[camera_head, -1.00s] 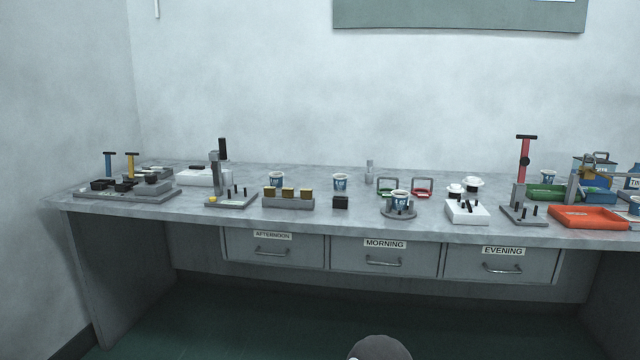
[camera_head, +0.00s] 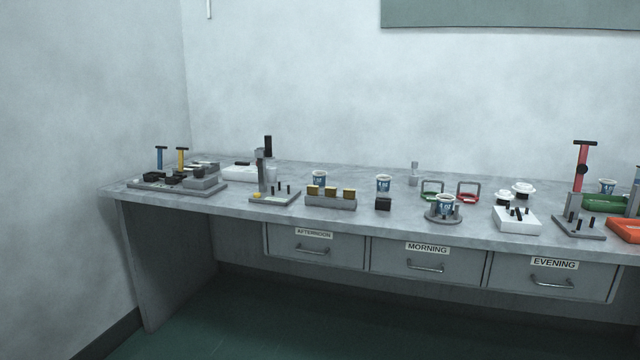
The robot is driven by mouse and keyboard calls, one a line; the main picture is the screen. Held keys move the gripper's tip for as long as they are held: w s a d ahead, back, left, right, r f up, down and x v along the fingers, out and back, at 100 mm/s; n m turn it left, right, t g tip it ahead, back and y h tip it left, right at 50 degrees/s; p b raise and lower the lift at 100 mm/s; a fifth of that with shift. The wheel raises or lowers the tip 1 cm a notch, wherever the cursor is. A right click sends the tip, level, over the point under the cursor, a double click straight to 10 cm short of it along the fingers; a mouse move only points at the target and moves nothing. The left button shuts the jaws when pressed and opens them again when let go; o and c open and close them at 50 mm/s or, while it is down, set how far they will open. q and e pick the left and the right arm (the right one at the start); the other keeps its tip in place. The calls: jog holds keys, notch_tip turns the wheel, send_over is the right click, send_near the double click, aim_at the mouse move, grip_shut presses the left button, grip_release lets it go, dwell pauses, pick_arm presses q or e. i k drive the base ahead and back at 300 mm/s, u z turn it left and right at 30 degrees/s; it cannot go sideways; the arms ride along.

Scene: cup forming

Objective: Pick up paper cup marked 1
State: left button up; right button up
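Several blue and white paper cups stand upright on the grey bench. One cup (camera_head: 320,178) is behind the block with yellow pieces. Another cup (camera_head: 383,183) stands behind a small black block. A third cup (camera_head: 446,204) sits among the pegs of a round grey stand. One more cup (camera_head: 606,186) is at the far right, behind the green tray. The marks on the cups are too small to read, so I cannot tell which one is marked 1. Neither of my grippers is in view.
The bench (camera_head: 240,211) has drawers labelled afternoon, morning and evening. A press with a red column (camera_head: 582,168) stands at the right, a dark press (camera_head: 266,160) at centre left. A green tray (camera_head: 603,202) and an orange tray (camera_head: 628,229) are at the right. The floor (camera_head: 260,320) in front is clear.

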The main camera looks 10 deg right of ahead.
aim_at(319, 177)
jog(key=i, duration=1.65)
